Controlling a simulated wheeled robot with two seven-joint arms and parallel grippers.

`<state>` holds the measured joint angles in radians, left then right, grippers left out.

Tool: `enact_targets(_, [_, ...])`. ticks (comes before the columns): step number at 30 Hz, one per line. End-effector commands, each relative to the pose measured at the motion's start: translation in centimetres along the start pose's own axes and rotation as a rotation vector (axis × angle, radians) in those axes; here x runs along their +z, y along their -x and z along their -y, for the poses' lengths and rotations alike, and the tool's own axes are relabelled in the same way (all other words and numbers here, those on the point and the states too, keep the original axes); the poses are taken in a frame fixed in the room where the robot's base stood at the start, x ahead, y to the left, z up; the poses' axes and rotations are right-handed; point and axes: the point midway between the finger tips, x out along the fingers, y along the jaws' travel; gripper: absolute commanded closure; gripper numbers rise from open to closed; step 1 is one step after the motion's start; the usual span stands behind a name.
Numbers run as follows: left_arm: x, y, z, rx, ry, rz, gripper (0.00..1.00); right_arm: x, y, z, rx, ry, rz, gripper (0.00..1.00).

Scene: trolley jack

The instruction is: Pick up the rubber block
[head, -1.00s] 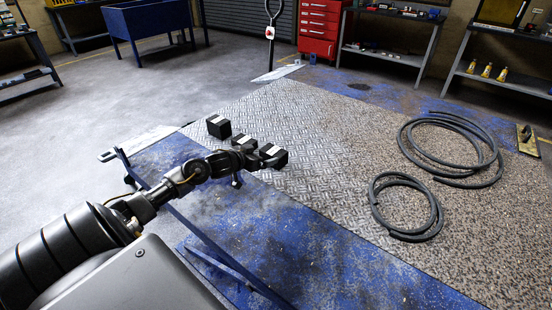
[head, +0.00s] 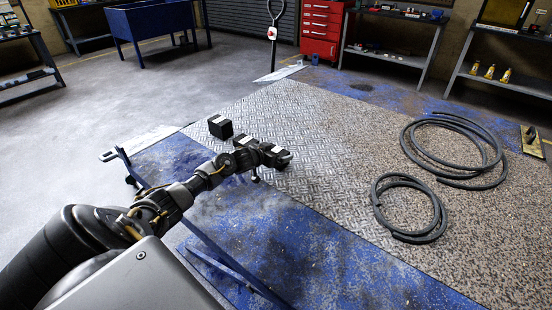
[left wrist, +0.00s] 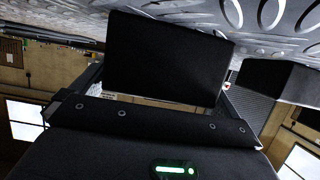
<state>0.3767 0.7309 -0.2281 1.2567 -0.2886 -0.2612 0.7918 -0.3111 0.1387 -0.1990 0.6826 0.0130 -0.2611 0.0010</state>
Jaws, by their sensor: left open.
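My left gripper is low over the plate and open. In the left wrist view a large black block (left wrist: 170,55) fills the space between its two fingers. I cannot tell whether the fingers touch it. Another black block (left wrist: 268,76) shows to the right, outside the fingers. In the head view the gripper hides much of what is between its fingers. My right gripper is not in view.
The diamond-pattern plate (head: 300,120) is largely clear around the gripper. Two coils of dark hose, a small one (head: 408,205) and a large one (head: 455,150), lie to the right. A blue metal frame (head: 235,265) stands in front, below my arm.

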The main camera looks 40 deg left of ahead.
Motion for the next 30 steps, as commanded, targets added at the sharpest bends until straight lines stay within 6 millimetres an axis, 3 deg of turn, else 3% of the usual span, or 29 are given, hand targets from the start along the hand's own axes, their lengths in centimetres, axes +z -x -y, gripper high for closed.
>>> enact_targets(5, [0.0, 0.0, 0.0, 0.0, 0.0, 0.0, 0.0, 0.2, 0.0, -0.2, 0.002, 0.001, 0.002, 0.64])
enact_targets(16, [0.0, 0.0, 0.0, 0.0, 0.0, 0.0, 0.47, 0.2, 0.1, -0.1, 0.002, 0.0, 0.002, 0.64])
enact_targets(25, [-0.4, 0.1, 0.0, 0.0, 0.0, -0.004, 0.47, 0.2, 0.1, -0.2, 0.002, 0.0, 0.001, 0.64])
enact_targets(30, [-1.6, 0.6, 0.0, 0.001, -0.002, -0.005, 0.47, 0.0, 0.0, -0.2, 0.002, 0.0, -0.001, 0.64])
